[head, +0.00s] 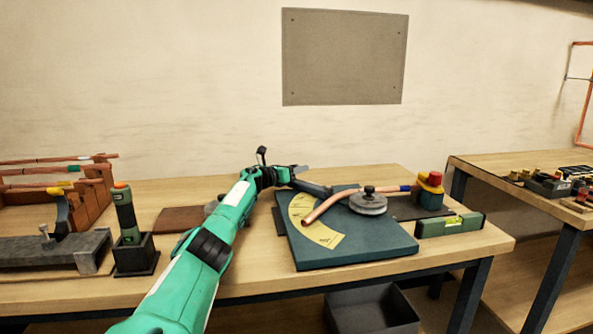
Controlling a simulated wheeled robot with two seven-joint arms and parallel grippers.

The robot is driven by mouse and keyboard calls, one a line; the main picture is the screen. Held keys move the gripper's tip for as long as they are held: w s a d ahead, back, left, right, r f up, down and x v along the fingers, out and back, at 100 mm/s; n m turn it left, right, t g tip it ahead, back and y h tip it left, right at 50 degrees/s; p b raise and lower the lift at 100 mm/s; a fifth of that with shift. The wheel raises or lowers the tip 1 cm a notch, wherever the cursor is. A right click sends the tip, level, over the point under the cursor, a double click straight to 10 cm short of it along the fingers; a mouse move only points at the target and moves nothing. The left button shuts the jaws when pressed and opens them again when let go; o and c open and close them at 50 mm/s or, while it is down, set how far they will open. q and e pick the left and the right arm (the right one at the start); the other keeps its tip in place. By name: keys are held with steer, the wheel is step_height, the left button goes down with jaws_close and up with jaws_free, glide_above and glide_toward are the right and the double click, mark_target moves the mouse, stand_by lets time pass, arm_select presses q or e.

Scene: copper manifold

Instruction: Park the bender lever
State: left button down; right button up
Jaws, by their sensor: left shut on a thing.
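The bender (372,243) is a dark teal plate on the workbench with a yellow angle scale (319,230) and a round grey forming wheel (368,204). A copper tube (332,203) lies across it past the wheel, its near end angled down to the left over the scale. The dark bender lever (312,188) reaches out at the plate's back left. My left gripper (290,176) is shut on the lever's outer end; the arm partly hides the grip. My right gripper is not in view.
A green level (450,225) and a red-and-yellow device (430,188) stand right of the bender. A torch-like tool in a black holder (134,255), a grey vise (50,250) and a wooden tube rack (95,190) are at left. An open dark bin (372,312) sits below.

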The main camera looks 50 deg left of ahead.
arm_select(q)
steer(key=c, duration=1.1)
jaws_free()
steer(key=shift+w+r, duration=0.2)
steer(key=shift+r, duration=0.1)
steer(key=shift+o, duration=1)
steer(key=shift+w+d+f, duration=0.1)
steer(key=shift+w+f, duration=0.1)
step_height(320, 180, up, 20)
steer(key=p, duration=0.3)
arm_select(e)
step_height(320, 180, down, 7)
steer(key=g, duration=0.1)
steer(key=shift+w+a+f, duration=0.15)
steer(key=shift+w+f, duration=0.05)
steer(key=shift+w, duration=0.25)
